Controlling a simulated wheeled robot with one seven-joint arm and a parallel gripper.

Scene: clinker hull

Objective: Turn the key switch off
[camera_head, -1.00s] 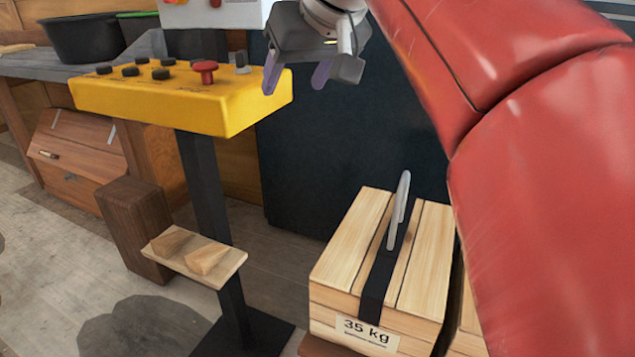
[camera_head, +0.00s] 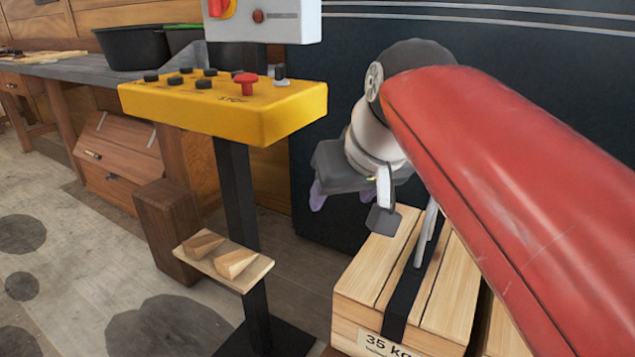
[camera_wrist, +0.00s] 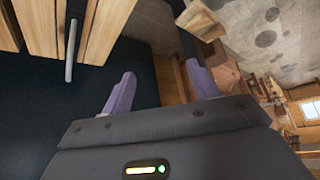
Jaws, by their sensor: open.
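A grey box with a red rotary knob (camera_head: 220,7) rises behind the panel. A wooden crate marked 35 kg (camera_head: 375,265), with a strap and upright handle, stands below my gripper. A shelf with wooden wedges (camera_head: 237,262) sits on the panel's post. A dark wall is behind.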

